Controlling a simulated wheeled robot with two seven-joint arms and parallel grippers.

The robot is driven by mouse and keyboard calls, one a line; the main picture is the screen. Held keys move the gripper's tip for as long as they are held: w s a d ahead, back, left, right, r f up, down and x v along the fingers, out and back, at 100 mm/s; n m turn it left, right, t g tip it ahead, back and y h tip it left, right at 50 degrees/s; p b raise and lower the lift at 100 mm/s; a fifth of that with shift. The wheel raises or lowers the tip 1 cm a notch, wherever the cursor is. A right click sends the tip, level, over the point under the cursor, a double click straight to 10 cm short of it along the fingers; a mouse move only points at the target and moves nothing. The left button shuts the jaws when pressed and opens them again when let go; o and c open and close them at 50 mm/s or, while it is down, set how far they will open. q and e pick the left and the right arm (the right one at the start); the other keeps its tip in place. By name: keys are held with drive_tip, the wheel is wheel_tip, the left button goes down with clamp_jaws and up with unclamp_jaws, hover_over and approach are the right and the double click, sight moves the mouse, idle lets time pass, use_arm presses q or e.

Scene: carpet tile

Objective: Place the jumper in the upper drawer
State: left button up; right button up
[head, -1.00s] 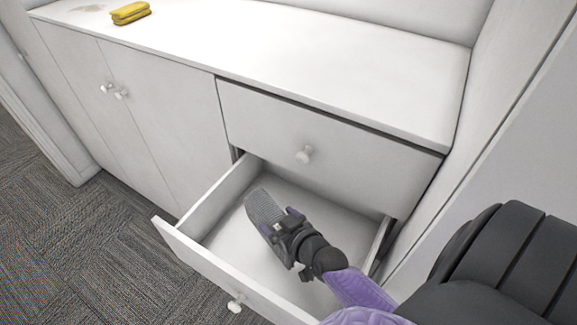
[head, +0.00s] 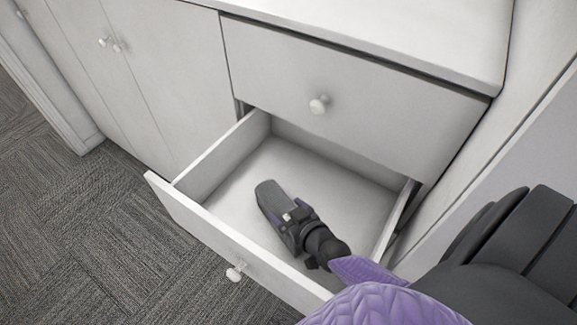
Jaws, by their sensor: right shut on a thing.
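A purple, knitted-looking cloth, which I take to be the jumper (head: 385,305), shows at the bottom right, around my right wrist and in front of my dark forearm. My right gripper (head: 277,208) points into the open drawer, over its floor; I cannot tell its exact height. It is shut, with a small bit of purple beside its fingers; the grip itself is mostly hidden. The upper drawer (head: 375,115) is closed, with a round white knob (head: 319,105). The drawer below it (head: 210,240) is pulled out and holds nothing else that I see. My left gripper is not in view.
White cabinet doors (head: 130,90) with knobs are closed on the left. The white countertop (head: 430,35) is above the drawers. A wall or panel (head: 480,160) stands close on the right. Grey carpet (head: 90,230) on the left is clear.

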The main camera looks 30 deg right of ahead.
drive_tip(key=shift+f, duration=0.15)
drive_tip(key=o, duration=1.3)
drive_tip(key=shift+c, duration=0.2)
drive_tip(key=shift+r, duration=0.35)
drive_tip(key=p+v, duration=0.4)
drive_tip(key=v, duration=0.3)
drive_tip(key=shift+s, duration=0.2)
